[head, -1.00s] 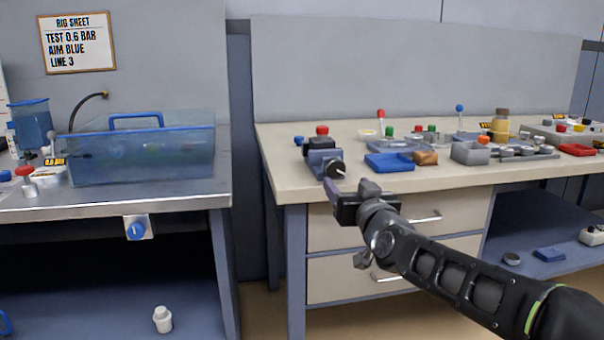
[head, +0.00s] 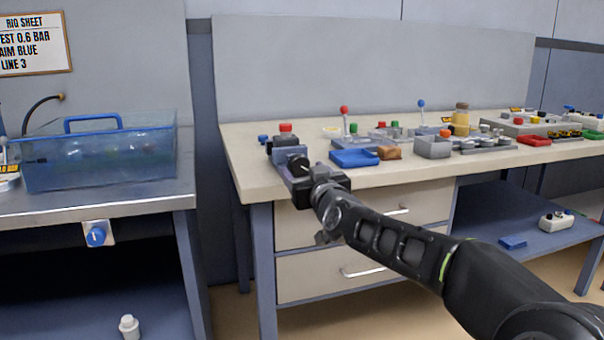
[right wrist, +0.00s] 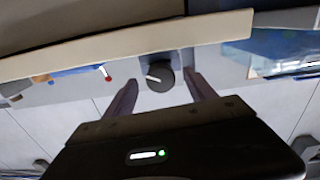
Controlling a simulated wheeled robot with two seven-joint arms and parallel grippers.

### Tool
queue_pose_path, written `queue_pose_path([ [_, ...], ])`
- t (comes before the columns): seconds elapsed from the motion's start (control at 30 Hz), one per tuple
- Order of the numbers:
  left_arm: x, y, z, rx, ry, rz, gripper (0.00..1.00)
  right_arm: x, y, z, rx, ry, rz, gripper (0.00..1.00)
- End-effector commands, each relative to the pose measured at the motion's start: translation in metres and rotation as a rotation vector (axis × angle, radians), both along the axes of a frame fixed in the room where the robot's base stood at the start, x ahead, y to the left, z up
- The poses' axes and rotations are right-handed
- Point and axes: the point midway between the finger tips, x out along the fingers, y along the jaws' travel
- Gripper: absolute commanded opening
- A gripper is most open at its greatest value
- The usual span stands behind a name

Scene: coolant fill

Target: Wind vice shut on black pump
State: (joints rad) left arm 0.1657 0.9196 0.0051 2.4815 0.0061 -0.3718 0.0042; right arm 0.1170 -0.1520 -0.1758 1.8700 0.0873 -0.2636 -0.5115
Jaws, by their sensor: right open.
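The vice (head: 284,159) stands at the front left corner of the beige bench, with a dark round winding knob (head: 297,164) on its near face. The black pump (head: 284,142), with a red cap, is at the top of the vice; how the jaws meet it is too small to tell. My right gripper (head: 303,174) is open just in front of the knob. In the right wrist view, the black knob (right wrist: 160,77) with its pale handle shows between the two spread fingers (right wrist: 163,85); contact cannot be told. My left gripper is out of view.
A blue tray (head: 354,159), a brown block (head: 389,153) and a grey box (head: 433,147) sit right of the vice. The beige bench's front edge (head: 420,178) runs below them. A clear blue tank (head: 100,156) stands on the left bench, across a gap.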

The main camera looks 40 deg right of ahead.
Motion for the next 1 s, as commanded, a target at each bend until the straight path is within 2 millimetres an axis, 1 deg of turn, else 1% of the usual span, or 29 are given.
queue_pose_path([
  [0.03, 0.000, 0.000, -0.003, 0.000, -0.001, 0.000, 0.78, 0.007, -0.002, -0.002, 0.000, 0.000, 0.000, 0.65],
  [0.1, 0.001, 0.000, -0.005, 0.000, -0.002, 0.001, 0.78, 0.013, -0.005, -0.001, 0.001, -0.001, 0.000, 0.65],
  [0.2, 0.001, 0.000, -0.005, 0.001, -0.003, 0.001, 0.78, 0.018, -0.006, 0.000, 0.001, 0.000, 0.000, 0.65],
  [0.47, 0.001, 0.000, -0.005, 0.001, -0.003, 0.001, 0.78, 0.019, -0.007, 0.000, 0.001, 0.000, 0.000, 0.65],
  [1.0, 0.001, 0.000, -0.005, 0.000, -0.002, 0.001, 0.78, 0.018, -0.007, 0.000, 0.001, -0.001, 0.000, 0.20],
])
